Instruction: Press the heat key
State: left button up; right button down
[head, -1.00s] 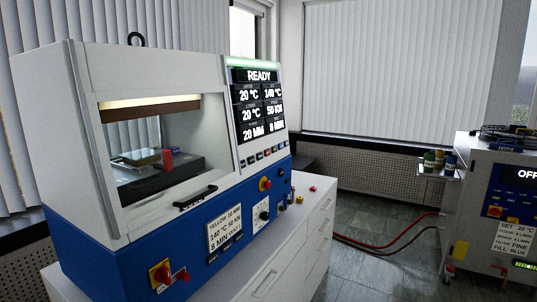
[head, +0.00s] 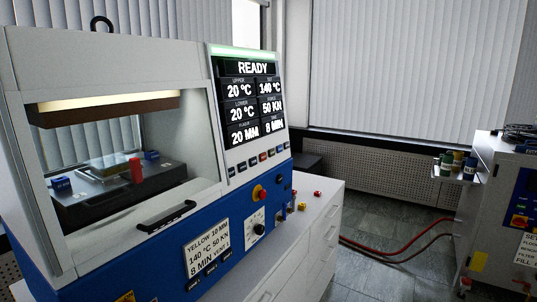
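The press (head: 120,60) is a white and blue cabinet with a glazed front at the left. Its display panel (head: 251,105) reads READY, upper 20 °C, lower 20 °C, 140 °C, 50 KN, 20 MM and 8 MIN. A row of small keys (head: 264,157) sits just under the display, mostly dark or blue with a reddish one among them. Their labels are too small to read, so I cannot tell which is the heat key. Neither of my grippers is in view.
A label (head: 208,248) on the blue front reads YELLOW 10 MM, 140 °C, 50 KN, 8 MIN. A red emergency knob (head: 259,193) and a dial (head: 259,228) are beside it. A white drawer cabinet (head: 305,245) stands below. Hoses (head: 390,256) cross the floor towards another machine (head: 500,190) at right.

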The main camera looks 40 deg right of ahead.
aim_at(263, 157)
jog(key=i+l, duration=0.15)
jog(key=l, duration=0.2)
jog(key=i+l, duration=0.15)
jog(key=l, duration=0.2)
jog(key=i+l, duration=0.15)
jog(key=l, duration=0.2)
jog(key=i+l, duration=0.15)
jog(key=l, duration=0.2)
jog(key=i+l, duration=0.15)
jog(key=l, duration=0.2)
jog(key=i+l, duration=0.15)
jog(key=l, duration=0.2)
jog(key=i+l, duration=0.15)
jog(key=l, duration=0.2)
jog(key=i+u, duration=0.05)
